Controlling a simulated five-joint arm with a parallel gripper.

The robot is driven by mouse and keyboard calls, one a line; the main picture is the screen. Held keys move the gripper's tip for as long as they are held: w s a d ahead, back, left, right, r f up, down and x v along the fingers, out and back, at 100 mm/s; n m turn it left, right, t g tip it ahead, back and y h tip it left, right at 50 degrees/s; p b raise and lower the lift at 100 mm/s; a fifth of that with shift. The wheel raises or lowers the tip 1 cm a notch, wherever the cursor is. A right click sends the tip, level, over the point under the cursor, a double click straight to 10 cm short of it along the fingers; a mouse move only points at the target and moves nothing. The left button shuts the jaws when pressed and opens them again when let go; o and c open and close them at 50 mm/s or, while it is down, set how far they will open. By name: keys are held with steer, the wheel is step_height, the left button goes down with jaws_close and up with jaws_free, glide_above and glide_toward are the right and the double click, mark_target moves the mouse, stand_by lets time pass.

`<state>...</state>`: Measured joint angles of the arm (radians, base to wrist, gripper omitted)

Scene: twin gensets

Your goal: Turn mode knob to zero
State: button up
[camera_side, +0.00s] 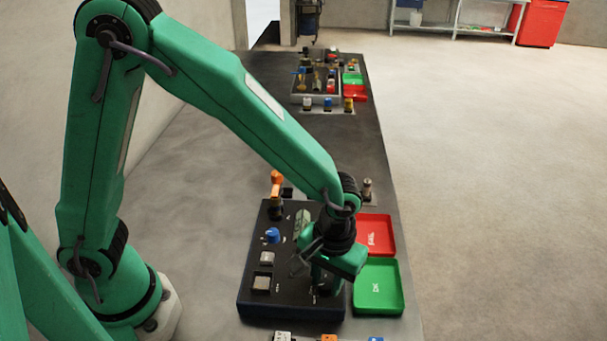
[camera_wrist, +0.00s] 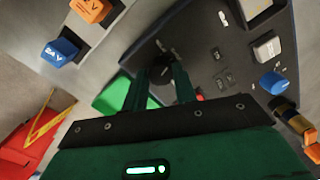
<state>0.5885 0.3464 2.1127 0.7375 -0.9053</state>
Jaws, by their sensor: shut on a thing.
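A dark control panel (camera_side: 262,303) lies on the bench below my arm; it also fills the upper right of the wrist view (camera_wrist: 200,38). My gripper (camera_side: 327,288) points down at the panel's near right part. In the wrist view, its two fingers (camera_wrist: 161,80) stand on either side of a dark round knob (camera_wrist: 158,72) and are shut on it. The knob's pointer and dial marks are too dark to read. A blue knob (camera_side: 272,235) sits at the panel's left, apart from my gripper; it also shows in the wrist view (camera_wrist: 273,83).
A green tray (camera_side: 398,308) and a red tray (camera_side: 388,219) lie right of the panel. An orange lever (camera_side: 277,178) rises at the panel's far end. Orange (camera_wrist: 91,9) and blue (camera_wrist: 60,53) blocks stand nearby. A second panel group sits farther along the bench.

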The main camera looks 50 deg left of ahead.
steer(key=m, duration=0.5)
steer(key=shift+s+d+m, duration=0.1)
steer(key=shift+d+m, duration=0.05)
steer(key=shift+m, duration=0.15)
steer(key=m, duration=0.5)
steer(key=shift+m+t+h, duration=0.3)
steer(key=m, duration=0.5)
steer(key=shift+s, duration=0.2)
steer(key=m, duration=0.5)
steer(key=shift+s+a+f, duration=0.1)
steer(key=shift+a, duration=0.1)
steer(key=shift+m, duration=0.3)
steer(key=o, duration=1)
steer(key=shift+w, duration=0.2)
